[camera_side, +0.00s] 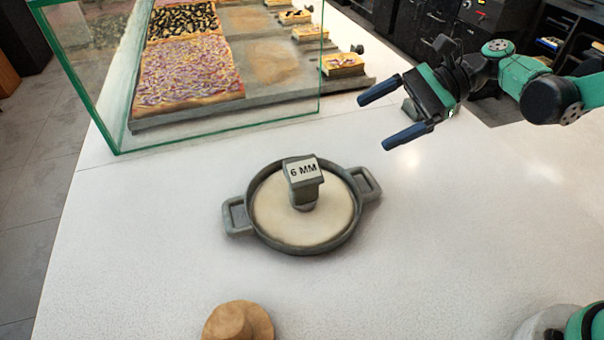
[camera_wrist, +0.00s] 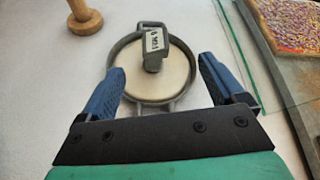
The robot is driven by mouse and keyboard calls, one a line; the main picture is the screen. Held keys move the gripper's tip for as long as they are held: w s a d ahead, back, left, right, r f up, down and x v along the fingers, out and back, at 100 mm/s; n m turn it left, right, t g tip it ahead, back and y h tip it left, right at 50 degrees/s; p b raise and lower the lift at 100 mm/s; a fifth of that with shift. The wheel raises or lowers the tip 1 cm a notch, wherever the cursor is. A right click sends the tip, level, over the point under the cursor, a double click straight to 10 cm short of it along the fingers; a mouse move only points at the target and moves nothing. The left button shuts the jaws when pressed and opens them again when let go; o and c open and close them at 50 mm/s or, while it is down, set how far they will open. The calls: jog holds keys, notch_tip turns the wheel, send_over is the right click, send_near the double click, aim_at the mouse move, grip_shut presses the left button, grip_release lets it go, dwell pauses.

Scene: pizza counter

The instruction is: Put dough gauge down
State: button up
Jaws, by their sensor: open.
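The dough gauge (camera_side: 303,182) is a grey block-headed tool with a white "6 MM" label. It stands upright on pale dough (camera_side: 275,218) inside a grey two-handled pan (camera_side: 259,237) on the counter. The gauge also shows in the wrist view (camera_wrist: 153,50), beyond my fingertips. My gripper (camera_side: 380,119) is open and empty, above the counter to the upper right of the pan. Its blue fingers are spread apart and do not touch the gauge. The gauge's foot meets the dough; its exact contact is partly hidden by the head.
A glass case (camera_side: 119,120) with pizza trays stands at the upper left. A light wooden object (camera_side: 238,322) with a round base sits at the front edge of the side view, and also shows in the wrist view (camera_wrist: 84,20). The white counter (camera_side: 450,240) right of the pan is clear.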

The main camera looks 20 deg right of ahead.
jog(key=s+d+n+t+h, duration=0.5)
jog(key=s+d+n+h, duration=0.3)
jog(key=n, duration=0.8)
jog(key=d+h, duration=0.2)
jog(key=h, duration=0.2)
jog(key=shift+s+d+r+t+h, duration=0.15)
jog(key=shift+s+r+t+h, duration=0.05)
jog(key=shift+s+t+h, duration=0.2)
